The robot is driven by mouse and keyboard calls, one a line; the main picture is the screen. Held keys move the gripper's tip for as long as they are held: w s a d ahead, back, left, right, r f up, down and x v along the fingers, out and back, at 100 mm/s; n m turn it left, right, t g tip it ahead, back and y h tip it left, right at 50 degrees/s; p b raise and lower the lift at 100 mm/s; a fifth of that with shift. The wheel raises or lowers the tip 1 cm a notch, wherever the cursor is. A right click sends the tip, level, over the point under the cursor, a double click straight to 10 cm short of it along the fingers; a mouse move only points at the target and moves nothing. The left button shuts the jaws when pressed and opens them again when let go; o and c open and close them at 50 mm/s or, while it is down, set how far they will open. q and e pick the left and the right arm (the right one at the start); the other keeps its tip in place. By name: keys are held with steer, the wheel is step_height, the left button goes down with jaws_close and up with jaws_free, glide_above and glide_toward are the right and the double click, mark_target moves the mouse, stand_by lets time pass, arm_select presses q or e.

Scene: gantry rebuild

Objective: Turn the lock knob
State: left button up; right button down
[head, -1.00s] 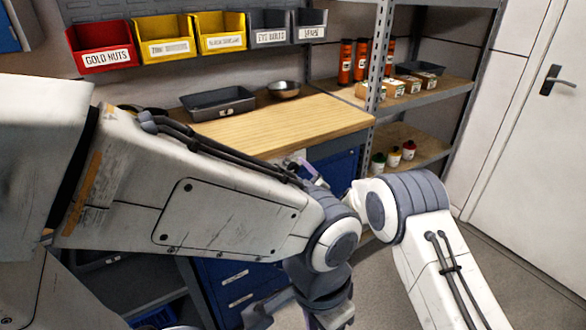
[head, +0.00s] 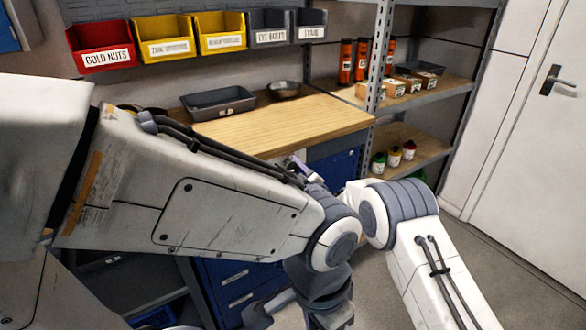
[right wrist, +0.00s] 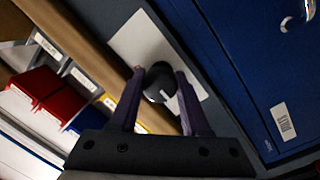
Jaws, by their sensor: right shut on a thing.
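The lock knob (right wrist: 159,80) is a dark round knob with a small pale mark, on a white plate (right wrist: 137,38) in the right wrist view. My right gripper (right wrist: 158,86) has its two purple fingers on either side of the knob and is shut on it. In the head view, my right gripper (head: 301,166) shows only as a small purple piece by the bench's front edge. The knob is hidden there behind my arm. My left arm crosses the head view from the left and bends down. Its gripper's fingers cannot be made out at the bottom.
Blue drawers (head: 232,285) stand under the wooden bench (head: 280,125). A dark tray (head: 218,102) and a metal bowl (head: 284,90) sit on it. Labelled bins (head: 165,40) hang behind. A shelf rack (head: 440,90) stands right of the bench, near a white door (head: 540,150).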

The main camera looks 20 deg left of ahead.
steer(key=m+b, duration=0.1)
steer(key=m, duration=0.2)
steer(key=shift+m, duration=0.4)
steer(key=m, duration=0.4)
steer(key=shift+g+b, duration=0.3)
steer(key=shift+g, duration=0.1)
steer(key=m+p, duration=0.1)
steer(key=m, duration=0.3)
steer(key=shift+d+g, duration=0.1)
steer(key=shift+g, duration=0.3)
steer(key=m+p, duration=0.1)
steer(key=m, duration=0.4)
steer(key=shift+f+g+p, duration=0.1)
steer(key=shift+g+p, duration=0.2)
steer(key=shift+p, duration=0.1)
steer(key=shift+c, duration=1.9)
jaws_free()
